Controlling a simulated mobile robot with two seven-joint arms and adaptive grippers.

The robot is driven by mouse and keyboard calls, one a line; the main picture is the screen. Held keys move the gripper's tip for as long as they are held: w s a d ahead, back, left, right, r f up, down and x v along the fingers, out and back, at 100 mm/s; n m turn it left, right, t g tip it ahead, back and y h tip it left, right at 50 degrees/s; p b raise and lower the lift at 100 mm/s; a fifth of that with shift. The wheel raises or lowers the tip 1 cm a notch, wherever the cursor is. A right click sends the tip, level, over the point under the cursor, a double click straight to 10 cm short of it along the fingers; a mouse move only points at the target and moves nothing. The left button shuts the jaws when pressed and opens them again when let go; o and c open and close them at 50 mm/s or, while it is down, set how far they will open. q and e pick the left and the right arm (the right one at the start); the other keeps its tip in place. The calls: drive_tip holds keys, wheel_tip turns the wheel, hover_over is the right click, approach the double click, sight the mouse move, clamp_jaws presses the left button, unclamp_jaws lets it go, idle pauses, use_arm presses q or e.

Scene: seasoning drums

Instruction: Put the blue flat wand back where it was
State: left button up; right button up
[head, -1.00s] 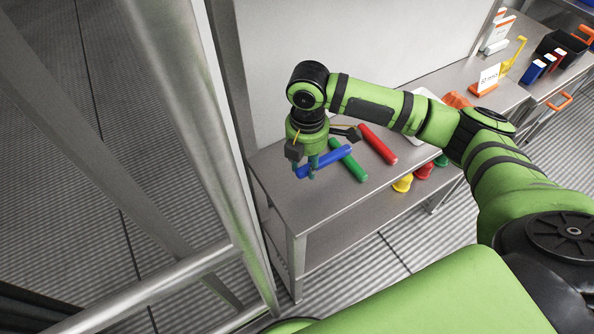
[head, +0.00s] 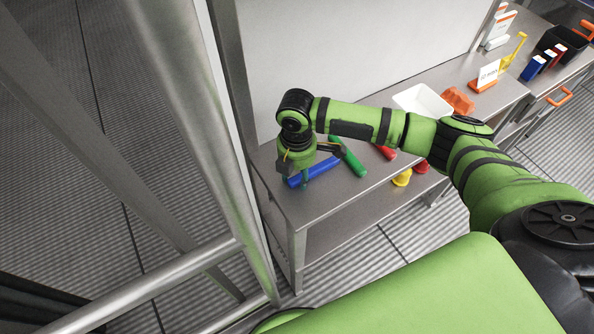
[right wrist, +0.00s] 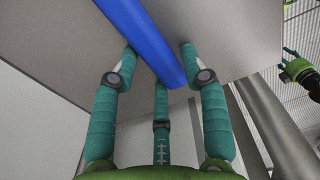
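The blue flat wand (head: 312,172) lies slanted at the left end of the grey metal table, low over or on its top. My right gripper (head: 296,180) points down at it. In the right wrist view the blue wand (right wrist: 150,40) runs diagonally between my three teal fingers (right wrist: 160,62). A gap shows between the wand and the right finger, so the gripper looks open around it. My left gripper (right wrist: 297,62) shows small at the right edge of the wrist view; its opening is unclear.
A green wand (head: 347,157) lies just right of the blue one. A red wand (head: 385,152) is partly hidden by my right arm. A metal post (head: 195,130) is at left.

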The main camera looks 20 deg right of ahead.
drive_tip(key=shift+r, duration=0.1)
wheel_tip(320, 180, up, 12)
drive_tip(key=b, duration=0.3)
idle(0.4)
idle(0.4)
